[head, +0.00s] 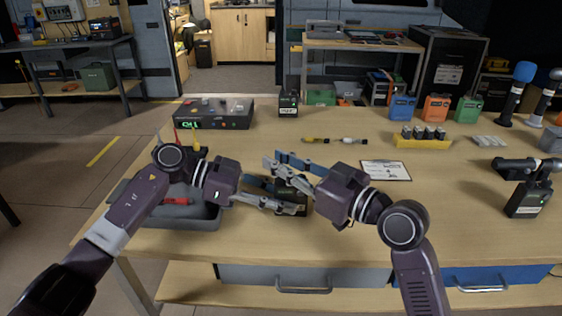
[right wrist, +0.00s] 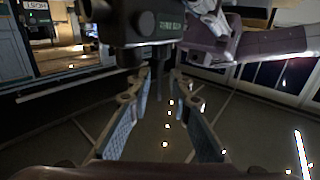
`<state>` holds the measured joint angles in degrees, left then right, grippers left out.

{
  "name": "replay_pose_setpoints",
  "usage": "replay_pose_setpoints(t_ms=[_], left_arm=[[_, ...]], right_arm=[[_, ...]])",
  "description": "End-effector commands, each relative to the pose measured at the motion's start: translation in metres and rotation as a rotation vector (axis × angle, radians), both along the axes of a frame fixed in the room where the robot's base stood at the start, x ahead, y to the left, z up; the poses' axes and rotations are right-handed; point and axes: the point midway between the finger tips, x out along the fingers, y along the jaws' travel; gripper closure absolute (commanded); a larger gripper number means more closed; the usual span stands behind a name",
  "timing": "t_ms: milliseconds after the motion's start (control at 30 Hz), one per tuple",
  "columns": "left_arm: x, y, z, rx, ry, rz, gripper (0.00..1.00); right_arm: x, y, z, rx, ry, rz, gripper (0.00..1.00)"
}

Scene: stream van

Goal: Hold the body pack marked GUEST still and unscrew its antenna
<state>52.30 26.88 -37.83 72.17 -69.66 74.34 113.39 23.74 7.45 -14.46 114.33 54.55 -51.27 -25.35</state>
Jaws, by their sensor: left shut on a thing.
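A dark body pack (head: 291,188) is held in the jaws of my left gripper (head: 292,202) above the near middle of the table. In the head view the arms partly hide it. In the right wrist view the pack (right wrist: 150,30) is close at the top, with light lettering too small to read surely. A thin dark stub like an antenna (right wrist: 159,70) extends down from it toward the space between my right fingertips. My right gripper (head: 272,162) is open; in the right wrist view (right wrist: 160,80) its fingers stand apart, and I see no contact with the stub.
Another dark pack (head: 288,104) stands at the table's back; one more (head: 528,200) is at the right. A grey tray (head: 180,217) is under my left arm. A printed card (head: 386,171), a yellow battery holder (head: 423,142) and a black receiver (head: 213,115) surround clear table.

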Motion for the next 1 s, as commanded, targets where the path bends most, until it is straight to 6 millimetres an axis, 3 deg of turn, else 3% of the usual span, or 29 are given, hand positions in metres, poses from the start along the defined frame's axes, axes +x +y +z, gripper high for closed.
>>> replay_pose_setpoints(t_ms=[1000], left_arm=[[0.0001, 0.0000, 0.0006, -0.001, 0.000, 0.000, 1.00]], right_arm=[[-0.0001, -0.0008, 0.0014, 0.003, -0.003, -0.059, 0.82]])
